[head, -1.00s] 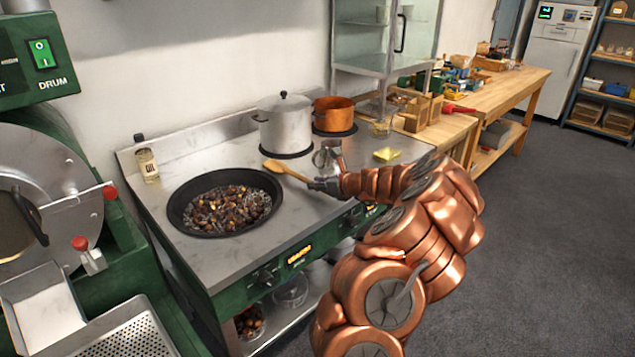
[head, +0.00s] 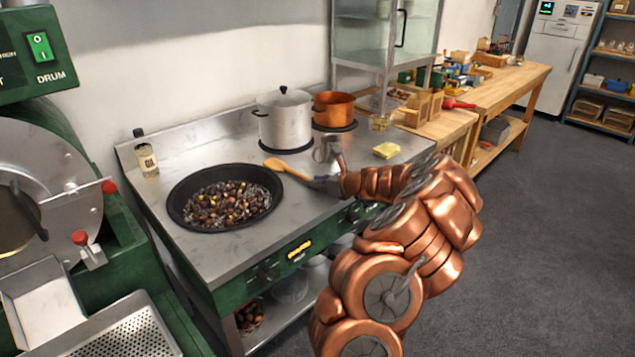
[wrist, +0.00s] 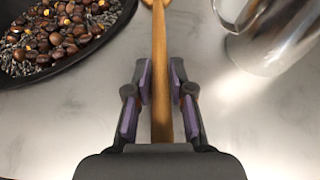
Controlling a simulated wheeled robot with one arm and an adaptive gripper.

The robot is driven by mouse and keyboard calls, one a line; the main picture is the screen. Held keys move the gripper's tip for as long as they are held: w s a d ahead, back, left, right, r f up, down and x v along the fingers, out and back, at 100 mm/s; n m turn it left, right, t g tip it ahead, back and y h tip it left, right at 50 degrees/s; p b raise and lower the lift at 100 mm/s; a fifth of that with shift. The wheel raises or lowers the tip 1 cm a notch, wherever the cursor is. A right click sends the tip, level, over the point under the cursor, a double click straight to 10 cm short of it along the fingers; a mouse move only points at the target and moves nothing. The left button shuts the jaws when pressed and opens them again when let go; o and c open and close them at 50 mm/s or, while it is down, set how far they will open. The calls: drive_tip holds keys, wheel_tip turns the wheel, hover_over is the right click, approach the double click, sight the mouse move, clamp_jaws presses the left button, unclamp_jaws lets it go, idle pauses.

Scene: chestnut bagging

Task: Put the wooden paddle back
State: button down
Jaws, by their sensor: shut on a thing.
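The wooden paddle (head: 283,168) lies low over the steel stove top, between the black pan and the metal pitcher. Its bowl end points toward the back left, near the pan's right rim. My gripper (head: 324,183) is shut on its handle. In the wrist view the handle of the paddle (wrist: 158,45) runs straight between the two fingers of my gripper (wrist: 160,78). Whether the paddle touches the steel surface I cannot tell. The handle's near end is hidden by my gripper.
The black pan (head: 180,212) of chestnuts is left of the paddle. A metal pitcher (head: 327,150) stands close to its right. A lidded pot (head: 285,125) and a copper pot (head: 334,108) stand behind. A yellow sponge (head: 387,150) lies right, and an oil bottle (head: 146,158) stands back left.

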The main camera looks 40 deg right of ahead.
drive_tip(key=c, duration=0.9)
unclamp_jaws()
drive_tip(key=shift+c, duration=0.2)
drive_tip(key=v, duration=1.2)
